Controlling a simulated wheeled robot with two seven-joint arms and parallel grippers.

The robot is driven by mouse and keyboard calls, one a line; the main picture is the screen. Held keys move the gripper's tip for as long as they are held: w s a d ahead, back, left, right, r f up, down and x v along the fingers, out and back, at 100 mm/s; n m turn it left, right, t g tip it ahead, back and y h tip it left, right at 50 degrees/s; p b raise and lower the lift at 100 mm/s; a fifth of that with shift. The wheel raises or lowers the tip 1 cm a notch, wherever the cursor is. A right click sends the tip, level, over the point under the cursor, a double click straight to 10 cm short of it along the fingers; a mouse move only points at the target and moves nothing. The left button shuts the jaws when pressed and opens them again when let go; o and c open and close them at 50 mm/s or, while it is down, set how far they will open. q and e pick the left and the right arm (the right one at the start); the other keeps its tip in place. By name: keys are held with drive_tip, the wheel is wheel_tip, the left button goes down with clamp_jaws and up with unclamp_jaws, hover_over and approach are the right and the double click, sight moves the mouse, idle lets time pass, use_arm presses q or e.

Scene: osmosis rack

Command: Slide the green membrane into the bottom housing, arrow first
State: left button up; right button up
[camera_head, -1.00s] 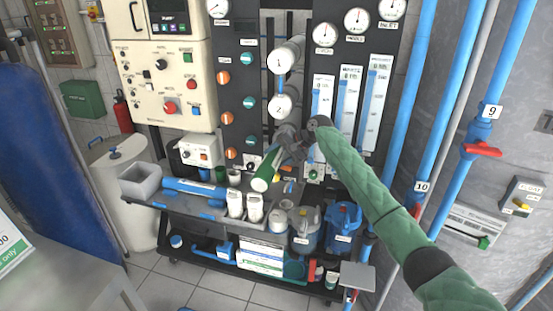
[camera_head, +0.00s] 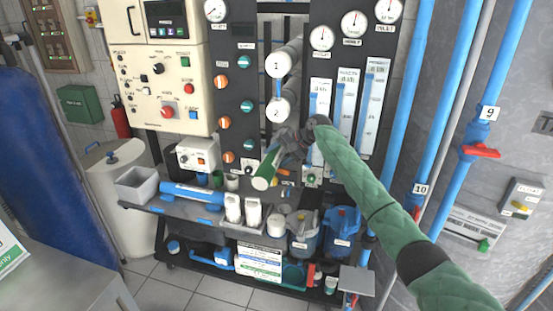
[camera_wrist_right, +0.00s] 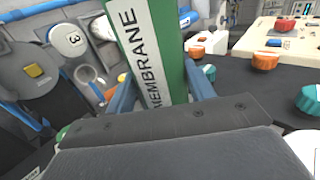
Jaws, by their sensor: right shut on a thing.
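The green membrane (camera_head: 268,166) is a green tube with a white end, held tilted above the cart in front of the rack. My right gripper (camera_head: 284,147) is shut on it. In the right wrist view the membrane (camera_wrist_right: 151,48) stands between the blue fingers (camera_wrist_right: 160,97), its white "MEMBRANE" label facing the camera. I cannot see an arrow on it. White housing ends marked 1 (camera_head: 275,66) and 2 (camera_head: 278,109) show above the gripper in the head view. The right wrist view shows a round white end marked 3 (camera_wrist_right: 67,38), left of the membrane and apart from it. My left gripper is out of view.
The cart (camera_head: 189,213) below holds a grey bin (camera_head: 136,186), a blue tube (camera_head: 192,195), white bottles (camera_head: 232,208) and blue jugs (camera_head: 341,224). Gauges and flow meters (camera_head: 345,106) stand right of the housings. Orange and teal knobs (camera_head: 222,123) are on the left panel.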

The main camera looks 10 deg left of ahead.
sight(281, 150)
drive_tip(key=shift+w, duration=0.6)
drive_tip(key=shift+w+b, duration=0.35)
drive_tip(key=shift+b, duration=0.05)
drive_tip(key=shift+w, duration=0.45)
drive_tip(key=shift+w+d+r+b, duration=0.1)
drive_tip(key=shift+r+b, duration=0.1)
drive_tip(key=shift+b, duration=0.15)
